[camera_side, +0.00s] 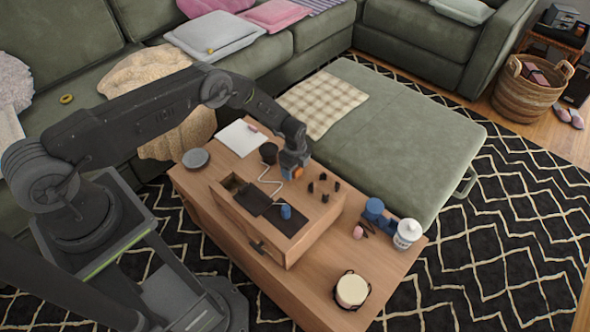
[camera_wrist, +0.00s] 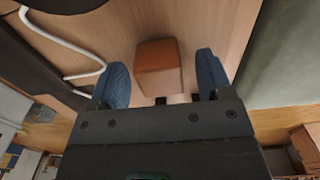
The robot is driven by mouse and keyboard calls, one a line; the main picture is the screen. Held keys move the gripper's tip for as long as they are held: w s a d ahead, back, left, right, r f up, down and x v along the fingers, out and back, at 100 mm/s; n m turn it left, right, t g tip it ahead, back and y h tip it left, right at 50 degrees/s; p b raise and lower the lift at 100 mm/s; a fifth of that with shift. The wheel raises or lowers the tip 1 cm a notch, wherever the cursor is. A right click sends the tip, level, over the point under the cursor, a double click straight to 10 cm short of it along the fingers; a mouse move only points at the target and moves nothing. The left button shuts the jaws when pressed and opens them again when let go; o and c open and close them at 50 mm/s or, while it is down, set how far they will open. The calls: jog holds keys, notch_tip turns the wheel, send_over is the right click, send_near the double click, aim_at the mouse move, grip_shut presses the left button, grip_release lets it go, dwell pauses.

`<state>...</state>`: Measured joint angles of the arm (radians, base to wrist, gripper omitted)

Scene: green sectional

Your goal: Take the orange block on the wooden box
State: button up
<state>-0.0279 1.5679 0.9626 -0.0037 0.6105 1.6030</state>
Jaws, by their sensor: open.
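The orange block (camera_wrist: 158,68) sits on the wooden surface between my gripper's two blue fingers in the wrist view, with a gap on each side. It also shows as a small orange patch (camera_side: 297,172) below the gripper in the side view. My gripper (camera_wrist: 164,82) is open and empty, close over the block; its blue fingers (camera_side: 289,165) hide part of it in the side view. The wooden box (camera_side: 262,238) stands on the low wooden table, with a dark open compartment and dark panels on its top.
Several small black pieces (camera_side: 323,186) stand right of my gripper on the box. A white cable (camera_side: 268,178), a dark cup (camera_side: 268,152) and a blue object (camera_side: 285,211) are nearby. A white jar (camera_side: 407,233) and a cream drum-like item (camera_side: 352,290) stand on the table.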

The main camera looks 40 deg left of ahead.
jog(key=c, duration=1)
